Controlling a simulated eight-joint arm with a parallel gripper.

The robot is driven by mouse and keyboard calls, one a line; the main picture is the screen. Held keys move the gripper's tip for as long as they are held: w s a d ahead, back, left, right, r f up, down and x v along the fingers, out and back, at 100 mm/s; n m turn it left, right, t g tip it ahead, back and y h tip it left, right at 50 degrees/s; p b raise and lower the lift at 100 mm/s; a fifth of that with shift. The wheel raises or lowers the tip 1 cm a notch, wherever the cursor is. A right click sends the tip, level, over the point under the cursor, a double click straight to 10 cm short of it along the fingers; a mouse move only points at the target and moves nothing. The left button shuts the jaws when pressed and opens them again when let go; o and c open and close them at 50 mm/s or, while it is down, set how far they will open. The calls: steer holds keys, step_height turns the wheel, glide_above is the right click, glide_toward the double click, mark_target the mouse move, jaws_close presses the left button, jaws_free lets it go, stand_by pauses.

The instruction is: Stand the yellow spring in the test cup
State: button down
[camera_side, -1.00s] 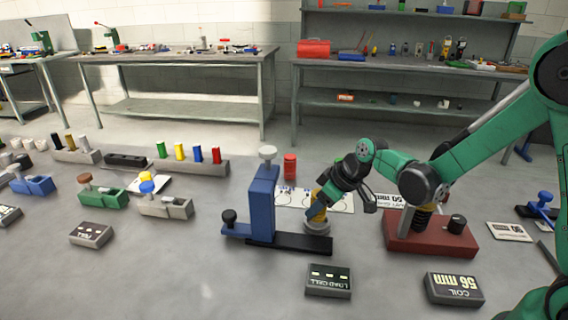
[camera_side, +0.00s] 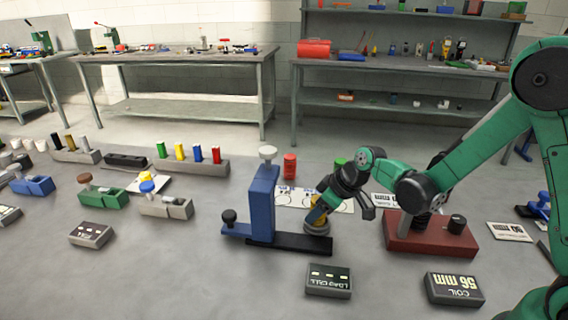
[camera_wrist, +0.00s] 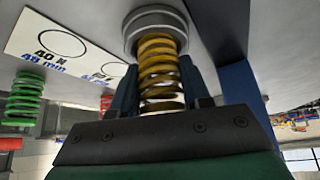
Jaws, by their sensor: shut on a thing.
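The yellow spring (camera_wrist: 158,75) stands between the two blue fingers of my gripper (camera_wrist: 161,80), which is shut on it. In the wrist view its far end meets the round grey test cup (camera_wrist: 155,22); I cannot tell whether it is fully seated. In the side view my gripper (camera_side: 319,207) reaches down at a slant over the test cup (camera_side: 317,228), with a little of the yellow spring (camera_side: 316,217) showing just above the cup's rim. The fingers and wrist hide most of the spring there. The cup sits at the black base of the blue press (camera_side: 263,205).
A white marked sheet (camera_side: 290,197) lies behind the cup, with a red spring (camera_side: 290,165) and a green spring (camera_wrist: 24,98) near it. The press column stands close left of my gripper.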

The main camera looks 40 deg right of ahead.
jaws_free()
stand_by(0.5)
stand_by(0.4)
steer(key=shift+r, duration=3.5)
steer(key=s+r+m+t+h, duration=0.1)
steer(key=s+r+m, duration=0.3)
steer(key=s, duration=0.7)
steer(key=shift+s+a+r+t+h, duration=0.25)
steer(key=shift+s+a+t+h, duration=0.1)
steer(key=shift+h, duration=0.25)
